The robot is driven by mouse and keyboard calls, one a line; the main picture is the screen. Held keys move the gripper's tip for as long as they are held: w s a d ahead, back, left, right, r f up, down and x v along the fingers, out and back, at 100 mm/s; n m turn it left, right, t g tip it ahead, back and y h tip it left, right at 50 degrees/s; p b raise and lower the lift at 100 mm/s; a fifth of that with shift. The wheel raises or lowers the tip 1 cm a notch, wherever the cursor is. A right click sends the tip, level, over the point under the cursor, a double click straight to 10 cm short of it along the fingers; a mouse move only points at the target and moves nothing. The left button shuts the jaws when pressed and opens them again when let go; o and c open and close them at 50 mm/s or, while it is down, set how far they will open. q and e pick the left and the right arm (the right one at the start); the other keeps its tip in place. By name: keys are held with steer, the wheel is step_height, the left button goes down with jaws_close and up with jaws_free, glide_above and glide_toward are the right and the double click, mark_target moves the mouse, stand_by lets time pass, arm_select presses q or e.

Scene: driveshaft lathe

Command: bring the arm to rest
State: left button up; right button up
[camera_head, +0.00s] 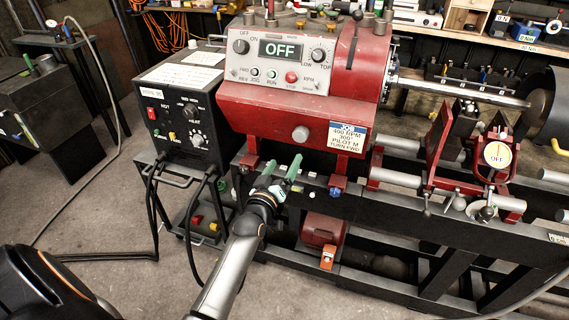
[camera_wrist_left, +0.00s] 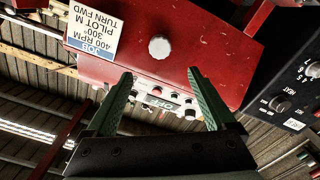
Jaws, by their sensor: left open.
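My left gripper (camera_head: 283,168) is in front of the lathe, just below the red headstock (camera_head: 270,118) in the head view. Its two green fingers are apart with nothing between them. In the left wrist view the open left gripper (camera_wrist_left: 160,76) faces the red housing (camera_wrist_left: 150,60) with its round silver knob (camera_wrist_left: 160,48) and the job label (camera_wrist_left: 92,35). A row of small buttons shows between the fingers there. I cannot tell the gap between the fingertips and the lathe. My right gripper is not in view.
The lathe's display (camera_head: 281,50) reads OFF. A black heater box (camera_head: 183,115) with cables stands left of the lathe.

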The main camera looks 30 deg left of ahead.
arm_select(q)
steer(key=s+d+f+m+g+h, duration=0.2)
steer(key=s+d+f, duration=0.3)
steer(key=s, duration=0.4)
steer(key=s+d+f+m+g+h, duration=0.2)
steer(key=s+d+f+m+g, duration=0.1)
steer(key=s+d+f, duration=0.3)
steer(key=s+d+f+m+g+h, duration=0.2)
steer(key=s+d+f+m, duration=0.3)
steer(key=s+f, duration=0.4)
steer(key=s+g, duration=0.1)
steer(key=s, duration=0.3)
steer(key=shift+s+d+f, duration=0.15)
steer(key=shift+d, duration=0.15)
steer(key=shift+c, duration=0.4)
